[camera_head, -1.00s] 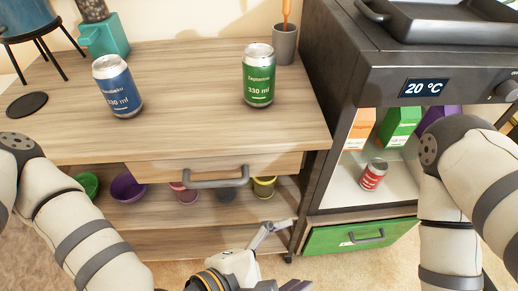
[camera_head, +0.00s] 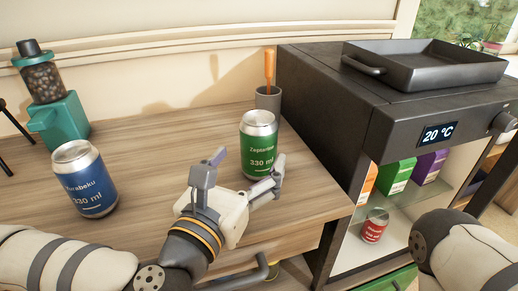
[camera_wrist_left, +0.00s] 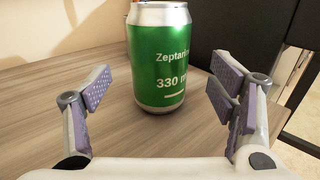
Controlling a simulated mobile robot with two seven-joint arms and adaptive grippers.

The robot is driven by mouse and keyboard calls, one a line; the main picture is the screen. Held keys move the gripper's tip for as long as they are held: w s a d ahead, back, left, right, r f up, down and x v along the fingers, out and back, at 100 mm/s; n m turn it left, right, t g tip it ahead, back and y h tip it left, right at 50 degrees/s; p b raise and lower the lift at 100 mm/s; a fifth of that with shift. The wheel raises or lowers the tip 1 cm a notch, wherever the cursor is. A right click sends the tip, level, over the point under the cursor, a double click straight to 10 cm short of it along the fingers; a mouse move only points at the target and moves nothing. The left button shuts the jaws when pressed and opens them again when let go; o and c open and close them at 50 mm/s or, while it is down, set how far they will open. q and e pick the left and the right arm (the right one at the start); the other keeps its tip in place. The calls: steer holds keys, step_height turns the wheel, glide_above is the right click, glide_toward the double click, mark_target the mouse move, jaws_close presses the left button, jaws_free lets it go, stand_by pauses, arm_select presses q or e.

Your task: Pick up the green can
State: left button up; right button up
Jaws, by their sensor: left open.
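The green can (camera_head: 259,146) stands upright on the wooden tabletop, in front of a grey cup. My left gripper (camera_head: 240,172) is open just in front of the can, and its right finger overlaps the can's lower right edge in the head view. In the left wrist view the green can (camera_wrist_left: 158,58) stands ahead, between the directions of the two spread fingers of my left gripper (camera_wrist_left: 160,95). The fingers look apart from the can. My right gripper is out of view; only part of my right arm shows.
A blue can (camera_head: 85,180) stands at the left of the wooden table (camera_head: 140,165). A grey cup (camera_head: 268,98) holds an orange-handled item behind the green can. A dark oven-like unit (camera_head: 340,110) rises to the right. A teal grinder (camera_head: 58,115) stands at the back left.

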arm_select(q)
steer(key=x, duration=0.6)
steer(key=shift+f, duration=0.15)
steer(key=shift+s, duration=0.1)
steer(key=c, duration=1.6)
